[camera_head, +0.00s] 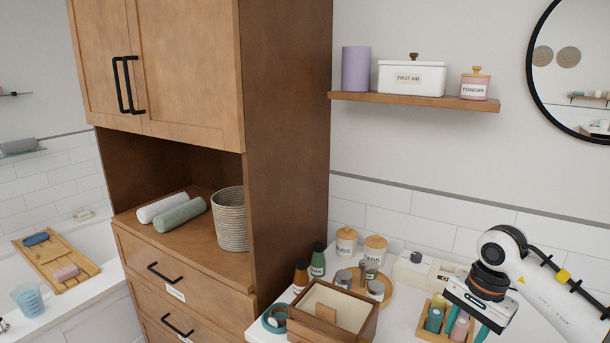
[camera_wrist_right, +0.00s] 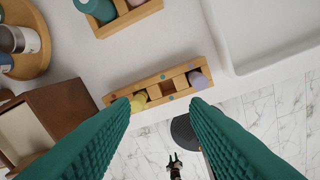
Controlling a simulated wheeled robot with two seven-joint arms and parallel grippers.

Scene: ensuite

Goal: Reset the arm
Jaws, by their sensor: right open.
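My right arm (camera_head: 548,285) comes in from the right, over the counter. Its gripper (camera_wrist_right: 160,104) has two teal fingers spread wide apart in the right wrist view, with nothing held between them. Below and beyond the fingertips in that view lies a narrow wooden rack (camera_wrist_right: 178,71) with a yellow item (camera_wrist_right: 138,101) and a lilac item (camera_wrist_right: 198,80) in it. The gap between gripper and rack is hard to judge. My left gripper is out of view.
A wooden box (camera_head: 364,325), a round tray with jars (camera_head: 388,291) and a wooden holder with bottles (camera_head: 427,331) crowd the counter. A tall cabinet (camera_head: 285,150) stands left. A shelf (camera_head: 415,101) is on the wall. Air above the counter is free.

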